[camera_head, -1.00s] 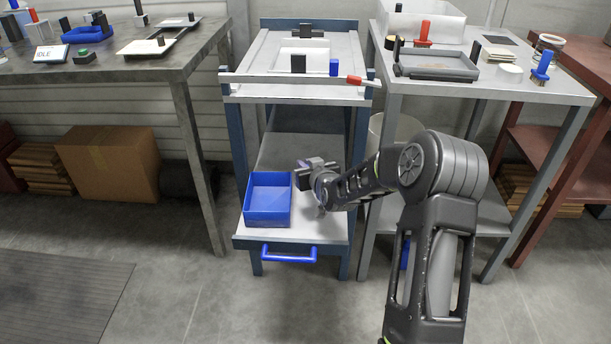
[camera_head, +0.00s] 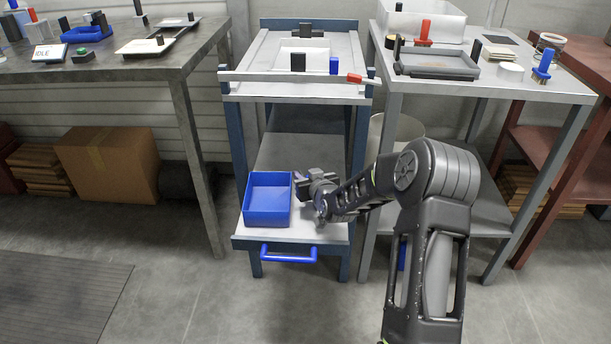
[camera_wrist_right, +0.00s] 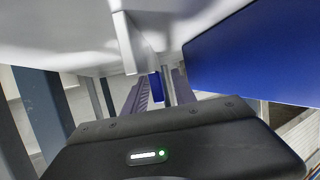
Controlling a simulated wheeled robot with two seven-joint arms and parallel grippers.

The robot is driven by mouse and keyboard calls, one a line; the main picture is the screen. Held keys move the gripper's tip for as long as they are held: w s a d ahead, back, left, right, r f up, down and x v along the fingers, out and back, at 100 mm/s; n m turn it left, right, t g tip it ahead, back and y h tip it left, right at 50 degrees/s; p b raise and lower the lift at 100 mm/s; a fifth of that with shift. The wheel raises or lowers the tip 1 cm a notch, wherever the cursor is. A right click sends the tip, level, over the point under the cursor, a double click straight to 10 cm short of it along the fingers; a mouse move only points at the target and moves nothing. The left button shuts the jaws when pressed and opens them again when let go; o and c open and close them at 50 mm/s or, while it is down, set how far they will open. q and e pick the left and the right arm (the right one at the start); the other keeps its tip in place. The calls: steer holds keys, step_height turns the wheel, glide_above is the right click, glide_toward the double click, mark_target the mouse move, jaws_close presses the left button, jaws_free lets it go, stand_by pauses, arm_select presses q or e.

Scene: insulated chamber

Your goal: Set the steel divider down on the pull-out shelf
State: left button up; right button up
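The pull-out shelf (camera_head: 322,232) is a pale board with a blue handle, low in the blue-framed stand. My right gripper (camera_head: 304,181) is low over the shelf, just right of a blue bin (camera_head: 268,205). In the right wrist view its two fingers (camera_wrist_right: 159,92) stand apart with a gap between them. A thin pale grey strip (camera_wrist_right: 127,43) shows just beyond the fingers; it may be the steel divider, but I cannot tell for sure, nor whether it touches the shelf. In the head view I cannot make out the divider. My left gripper is not in view.
The blue bin also fills the right of the right wrist view (camera_wrist_right: 255,50). The stand's upper deck (camera_head: 262,62) and legs are above and around the shelf. A pale table (camera_head: 500,88) stands to the right, a grey bench (camera_head: 120,70) to the left. The shelf's front right is clear.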

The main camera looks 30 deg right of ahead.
steer(key=shift+r, duration=0.1)
steer(key=shift+r+p, duration=0.2)
steer(key=shift+p, duration=0.1)
steer(key=p+v, duration=0.2)
steer(key=v, duration=0.9)
steer(key=shift+s, duration=0.15)
steer(key=shift+s+a+r, duration=0.1)
steer(key=shift+s, duration=0.2)
steer(key=shift+c, duration=0.5)
